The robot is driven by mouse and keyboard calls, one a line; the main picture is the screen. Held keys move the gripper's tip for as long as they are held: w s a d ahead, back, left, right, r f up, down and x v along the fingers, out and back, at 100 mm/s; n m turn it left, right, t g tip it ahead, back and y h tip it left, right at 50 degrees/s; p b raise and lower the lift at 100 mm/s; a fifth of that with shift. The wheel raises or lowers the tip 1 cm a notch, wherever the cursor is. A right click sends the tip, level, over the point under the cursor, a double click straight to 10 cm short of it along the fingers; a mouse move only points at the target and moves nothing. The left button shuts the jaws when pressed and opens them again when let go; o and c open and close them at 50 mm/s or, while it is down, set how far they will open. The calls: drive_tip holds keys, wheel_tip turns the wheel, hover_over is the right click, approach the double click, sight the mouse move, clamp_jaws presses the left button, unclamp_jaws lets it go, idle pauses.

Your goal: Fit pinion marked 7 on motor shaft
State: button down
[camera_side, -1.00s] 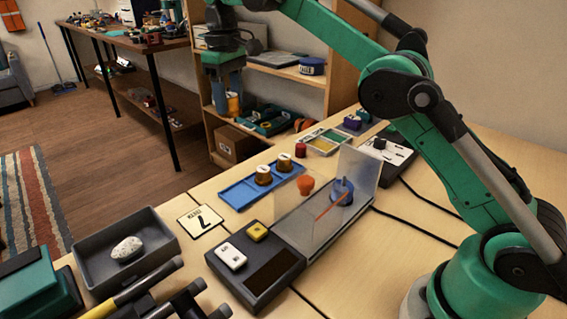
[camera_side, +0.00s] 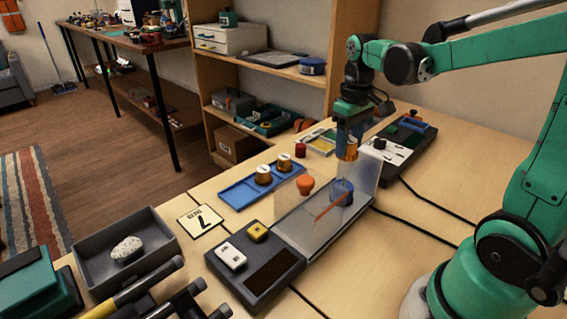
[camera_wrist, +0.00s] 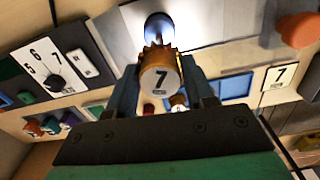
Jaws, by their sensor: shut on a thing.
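My gripper (camera_side: 347,143) is shut on a gold toothed pinion (camera_side: 346,149), held in the air. In the wrist view the pinion (camera_wrist: 160,84) shows a white face marked 7 between the two jaws (camera_wrist: 160,95). The blue motor (camera_side: 342,190) stands in the grey bay with clear panels, below and slightly left of the held pinion in the side view. It also shows in the wrist view (camera_wrist: 158,27), just beyond the pinion's toothed edge. The pinion and motor are apart; the shaft itself cannot be made out clearly.
A blue tray (camera_side: 233,198) holds two more gold pinions. A card marked 7 (camera_side: 201,219) lies beside it. Clear panels (camera_side: 367,170) and an orange knob (camera_side: 305,184) stand close to the motor. A dial box (camera_side: 387,152) is behind; the dark base has white and yellow buttons (camera_side: 257,231).

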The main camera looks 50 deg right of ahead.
sight(351, 140)
drive_tip(key=shift+s+f, duration=0.15)
drive_tip(key=shift+f, duration=2.8)
drive_tip(key=shift+f, duration=0.6)
drive_tip(key=c, duration=0.6)
unclamp_jaws()
drive_tip(key=shift+r, duration=5.5)
drive_tip(key=shift+f, duration=0.1)
drive_tip(key=shift+f, duration=4.8)
